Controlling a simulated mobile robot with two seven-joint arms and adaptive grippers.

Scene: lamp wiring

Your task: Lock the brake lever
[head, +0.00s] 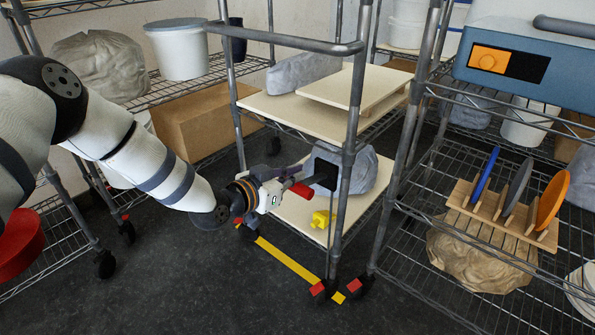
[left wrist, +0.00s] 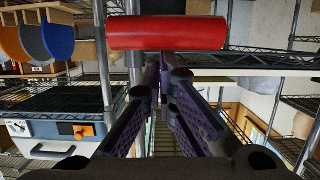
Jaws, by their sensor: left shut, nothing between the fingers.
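My left gripper (head: 292,180) is shut and empty beside the near post of the cart (head: 350,125), at about the height of its bottom shelf. Its closed fingers also show in the left wrist view (left wrist: 165,72). A red cylinder (left wrist: 166,32) lies just beyond the fingertips there; in the head view a red piece (head: 302,191) shows just below the fingers. I cannot tell whether they touch. Small red levers show at the cart's casters (head: 317,289) and at the neighbouring rack's caster (head: 354,285). Which one is the brake lever is unclear. My right gripper is out of view.
A yellow strip (head: 285,262) runs along the dark floor under the cart. A yellow piece (head: 322,218) and a grey bundle (head: 368,172) are on its bottom shelf. Wire racks stand close on both sides; the right one holds a dish rack (head: 500,212). The front floor is clear.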

